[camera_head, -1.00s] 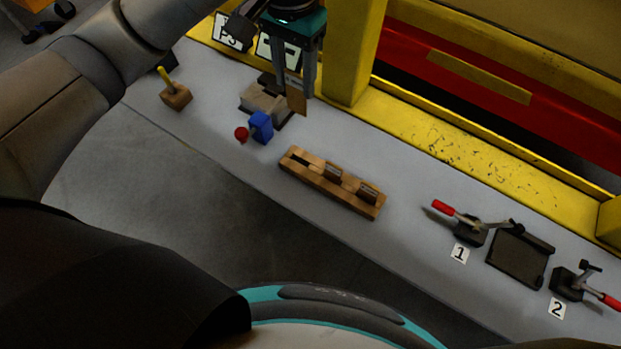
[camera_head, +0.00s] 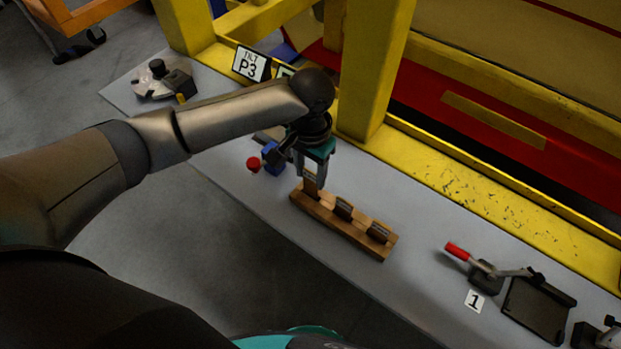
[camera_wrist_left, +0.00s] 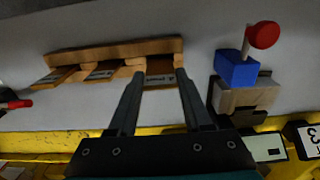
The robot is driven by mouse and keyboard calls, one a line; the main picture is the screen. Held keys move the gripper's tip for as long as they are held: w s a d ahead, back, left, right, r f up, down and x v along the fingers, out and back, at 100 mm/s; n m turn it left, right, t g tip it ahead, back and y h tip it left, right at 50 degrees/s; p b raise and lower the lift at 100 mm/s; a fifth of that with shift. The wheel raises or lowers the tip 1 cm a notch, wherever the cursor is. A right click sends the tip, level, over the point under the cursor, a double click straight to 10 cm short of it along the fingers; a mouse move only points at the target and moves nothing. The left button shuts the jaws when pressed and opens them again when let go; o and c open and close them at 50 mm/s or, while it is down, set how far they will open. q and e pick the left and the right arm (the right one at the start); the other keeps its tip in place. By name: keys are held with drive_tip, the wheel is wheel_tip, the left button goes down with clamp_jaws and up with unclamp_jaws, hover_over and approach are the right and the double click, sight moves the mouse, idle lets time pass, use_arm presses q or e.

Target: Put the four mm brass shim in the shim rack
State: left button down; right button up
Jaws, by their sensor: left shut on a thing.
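The wooden shim rack (camera_head: 334,222) lies on the grey bench, with two shims standing in its middle slot (camera_head: 343,208) and right slot (camera_head: 378,233). My left gripper (camera_head: 311,184) is over the rack's left end and shut on the brass shim (camera_head: 311,181), which is upright at the left slot. In the left wrist view the shim (camera_wrist_left: 160,72) shows between the fingertips against the rack (camera_wrist_left: 115,50), with small printing too blurred to read. I cannot tell how deep it sits in the slot. My right gripper is not in view.
A blue block (camera_head: 272,156) with a red ball knob (camera_head: 253,165) stands left of the rack. A yellow post (camera_head: 375,75) rises behind. A red-handled clamp (camera_head: 457,251) and dark tray (camera_head: 540,308) are to the right. Bench between rack and clamp is clear.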

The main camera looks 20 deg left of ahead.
use_arm(q)
drive_tip(key=shift+f, duration=1.3)
drive_tip(key=shift+f, duration=0.15)
drive_tip(key=shift+c, duration=1.6)
unclamp_jaws()
wheel_tip(320, 180, up, 12)
drive_tip(key=shift+r+p, duration=0.15)
drive_tip(key=shift+p, duration=0.45)
